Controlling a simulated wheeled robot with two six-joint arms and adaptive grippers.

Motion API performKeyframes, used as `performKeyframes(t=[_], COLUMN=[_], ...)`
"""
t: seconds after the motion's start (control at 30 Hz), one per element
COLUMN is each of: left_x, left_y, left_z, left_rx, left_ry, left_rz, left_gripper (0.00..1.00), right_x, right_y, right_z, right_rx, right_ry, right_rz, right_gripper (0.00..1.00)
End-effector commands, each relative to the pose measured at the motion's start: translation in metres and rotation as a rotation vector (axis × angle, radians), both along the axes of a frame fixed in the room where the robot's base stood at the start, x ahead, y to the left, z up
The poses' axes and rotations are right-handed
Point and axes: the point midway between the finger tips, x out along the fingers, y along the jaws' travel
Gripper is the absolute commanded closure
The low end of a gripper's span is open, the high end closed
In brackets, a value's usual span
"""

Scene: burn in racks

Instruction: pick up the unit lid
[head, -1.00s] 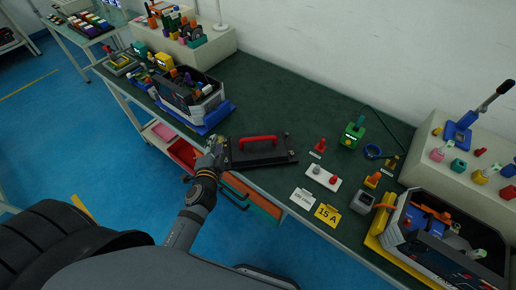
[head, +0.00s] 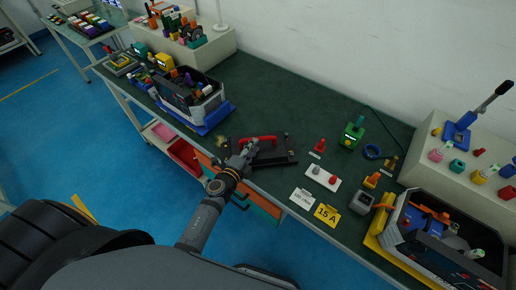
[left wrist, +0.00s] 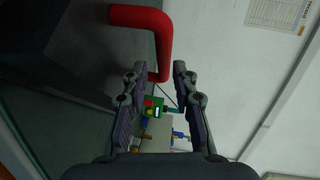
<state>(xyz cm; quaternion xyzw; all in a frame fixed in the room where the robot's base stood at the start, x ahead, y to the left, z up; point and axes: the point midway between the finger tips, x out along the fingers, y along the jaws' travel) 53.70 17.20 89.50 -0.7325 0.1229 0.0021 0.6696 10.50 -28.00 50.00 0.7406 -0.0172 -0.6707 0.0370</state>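The unit lid (head: 283,158) is a dark flat plate with a red bar handle (head: 266,138). It lies on the green bench top near the front edge in the head view. My left gripper (head: 248,147) is at the lid's left half, over or beside the handle's left end, and covers part of the lid. In the left wrist view the red handle (left wrist: 152,22) crosses the upper middle. The left gripper's fingers (left wrist: 158,72) are apart, with one leg of the handle showing between the tips. Contact cannot be told. My right gripper is not in view.
An open unit in a blue tray (head: 213,124) stands left of the lid. Another in a yellow tray (head: 375,243) is at the right. A white plate with knobs (head: 323,178), white and yellow tags (head: 327,215) and small parts lie right of the lid.

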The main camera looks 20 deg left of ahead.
Motion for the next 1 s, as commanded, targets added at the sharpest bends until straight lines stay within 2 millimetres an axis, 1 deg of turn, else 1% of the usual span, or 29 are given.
performKeyframes(t=[0.03, 0.13, 0.2, 0.3, 0.53, 0.73, 1.0], left_x=[0.009, 0.028, 0.038, 0.047, 0.048, 0.048, 0.048], left_y=[0.001, 0.002, 0.0, -0.002, -0.002, -0.002, -0.002], left_z=[0.001, 0.0, -0.004, -0.005, -0.005, -0.005, -0.005], left_rx=[0.0, 0.001, 0.0, 0.001, 0.0, 0.0, 0.0], left_ry=[-0.004, -0.004, -0.003, -0.002, -0.001, -0.002, -0.002], left_rz=[0.0, 0.0, 0.0, 0.0, 0.001, 0.001, 0.001], left_gripper=[0.72, 0.72, 0.72, 0.72, 0.72, 0.99, 1.0], right_x=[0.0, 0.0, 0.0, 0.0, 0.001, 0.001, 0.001], right_y=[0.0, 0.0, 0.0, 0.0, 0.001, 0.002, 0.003], right_z=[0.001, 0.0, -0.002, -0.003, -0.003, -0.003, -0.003], right_rx=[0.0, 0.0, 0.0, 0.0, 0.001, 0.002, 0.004], right_ry=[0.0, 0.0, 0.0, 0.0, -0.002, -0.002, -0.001], right_rz=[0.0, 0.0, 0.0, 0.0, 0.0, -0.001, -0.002], right_gripper=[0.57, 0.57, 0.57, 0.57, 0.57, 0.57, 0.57])
